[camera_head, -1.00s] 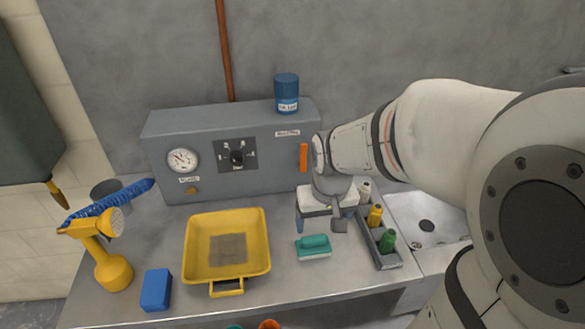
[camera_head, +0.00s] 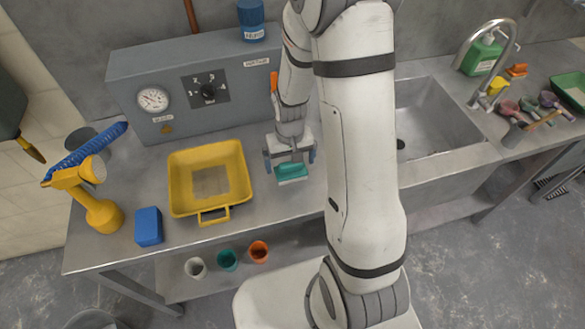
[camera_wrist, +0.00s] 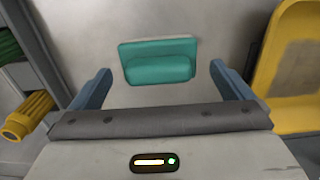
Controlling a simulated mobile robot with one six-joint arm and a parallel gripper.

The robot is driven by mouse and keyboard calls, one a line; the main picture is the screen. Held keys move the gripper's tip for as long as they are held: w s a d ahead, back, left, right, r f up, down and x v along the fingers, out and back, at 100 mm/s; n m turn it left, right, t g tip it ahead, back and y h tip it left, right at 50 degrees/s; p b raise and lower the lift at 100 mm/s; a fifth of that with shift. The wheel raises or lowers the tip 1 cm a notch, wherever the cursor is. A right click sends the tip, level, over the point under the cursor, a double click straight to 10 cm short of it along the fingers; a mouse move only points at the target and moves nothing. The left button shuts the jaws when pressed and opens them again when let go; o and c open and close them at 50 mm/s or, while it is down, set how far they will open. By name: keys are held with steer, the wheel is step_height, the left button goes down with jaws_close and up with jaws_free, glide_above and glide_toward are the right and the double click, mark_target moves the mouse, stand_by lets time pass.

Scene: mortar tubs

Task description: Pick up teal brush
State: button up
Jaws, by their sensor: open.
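The teal brush (camera_head: 291,172) lies on the grey counter to the right of the yellow tray. It has a teal handle on top and pale bristles below. My gripper (camera_head: 290,161) is open just above and behind the brush in the head view, and its body hides part of the brush's far side. In the wrist view the brush (camera_wrist: 158,62) lies ahead, between the two spread blue fingers (camera_wrist: 160,78) and a little beyond their tips. The fingers look apart from it, with nothing held.
A yellow tray (camera_head: 240,176) stands left of the brush, with a blue sponge (camera_head: 148,226) and yellow sprayer (camera_head: 95,212) farther left. A grey control box (camera_head: 130,75) stands behind. A sink (camera_head: 430,118) is to the right. Several cups are on the lower shelf.

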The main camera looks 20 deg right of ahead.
mark_target(291, 168)
steer(key=shift+d+f+p, duration=0.1)
steer(key=shift+f+p, duration=0.2)
steer(key=shift+f, duration=1.45)
steer(key=c, duration=1)
steer(key=shift+r, duration=0.1)
step_height(291, 168, up, 10)
steer(key=shift+f+b, duration=0.1)
steer(key=shift+b, duration=0.65)
